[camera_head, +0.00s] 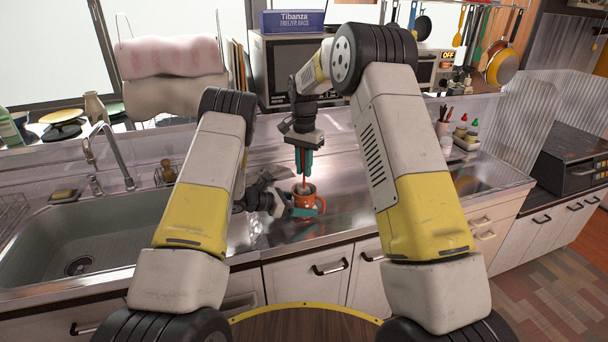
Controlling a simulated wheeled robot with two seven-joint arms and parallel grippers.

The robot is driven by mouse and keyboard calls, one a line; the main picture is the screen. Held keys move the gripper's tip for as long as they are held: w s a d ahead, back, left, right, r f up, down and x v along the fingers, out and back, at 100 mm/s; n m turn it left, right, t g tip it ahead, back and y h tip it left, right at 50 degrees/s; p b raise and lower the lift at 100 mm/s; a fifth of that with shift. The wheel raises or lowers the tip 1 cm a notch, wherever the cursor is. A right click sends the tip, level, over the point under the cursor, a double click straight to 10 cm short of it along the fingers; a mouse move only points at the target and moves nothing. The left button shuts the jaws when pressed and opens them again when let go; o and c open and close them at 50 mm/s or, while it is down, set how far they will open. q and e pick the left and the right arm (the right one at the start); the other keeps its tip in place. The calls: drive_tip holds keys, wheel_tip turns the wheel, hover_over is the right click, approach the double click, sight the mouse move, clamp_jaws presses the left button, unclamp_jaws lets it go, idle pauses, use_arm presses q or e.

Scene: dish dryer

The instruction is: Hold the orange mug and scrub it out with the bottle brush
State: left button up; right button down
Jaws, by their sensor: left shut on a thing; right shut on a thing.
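The orange mug (306,200) is upright at the steel counter, right of the sink. My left gripper (301,211), with teal fingers, is shut on the mug from the left side. My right gripper (304,160) points straight down above the mug and is shut on the bottle brush (304,183). The brush's red handle shows between and below the fingers, and its lower end reaches the mug's mouth. The mug's inside is too small to see clearly, so I cannot tell how deep the brush sits.
A sink (110,240) with a faucet (105,150) lies to the left. A microwave (285,65) stands behind my grippers. Small bottles (467,135) stand at the back right. The counter right of the mug is partly hidden by my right arm.

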drive_tip(key=shift+r, duration=4.9)
use_arm(q)
drive_tip(key=o, duration=1.9)
drive_tip(key=shift+c, duration=0.2)
drive_tip(key=shift+a, duration=0.1)
drive_tip(key=v, duration=1.2)
